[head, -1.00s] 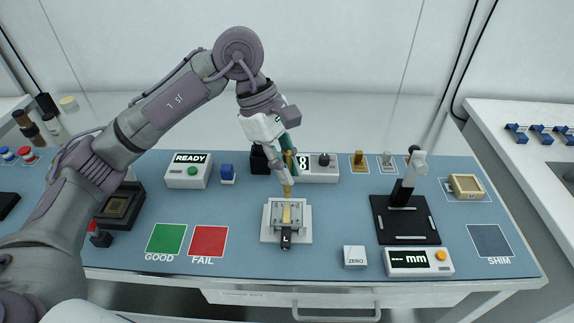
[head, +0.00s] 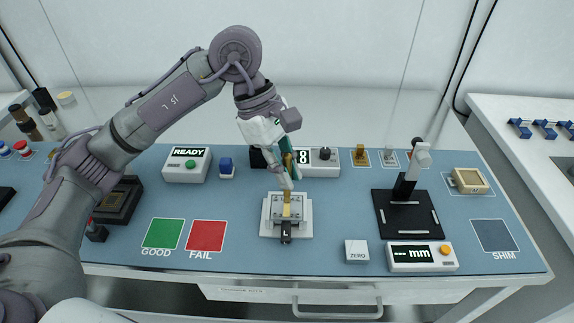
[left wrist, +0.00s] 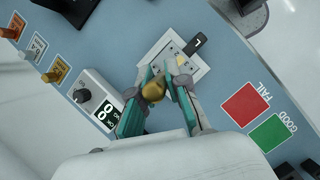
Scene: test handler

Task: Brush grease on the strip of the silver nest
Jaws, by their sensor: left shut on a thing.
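The silver nest (head: 303,212) is a grey block on a white plate, with a black tab marked L at its front. A gold strip runs along its middle. My left gripper (head: 288,178) is shut on a brush with a golden-brown handle, just above and behind the nest. The brush's lower end meets the far end of the strip in the picture; I cannot tell whether it touches. In the left wrist view the teal-padded fingers hold the brush (left wrist: 153,91), with the nest (left wrist: 185,62) partly hidden beyond them. My right gripper is not in view.
Green GOOD (head: 163,233) and red FAIL (head: 206,235) squares lie left of the nest. A ZERO button (head: 356,251), a mm display (head: 423,257) and a black gauge stand (head: 405,217) are at right. The READY box (head: 187,164) stands behind. The mat around the nest is clear.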

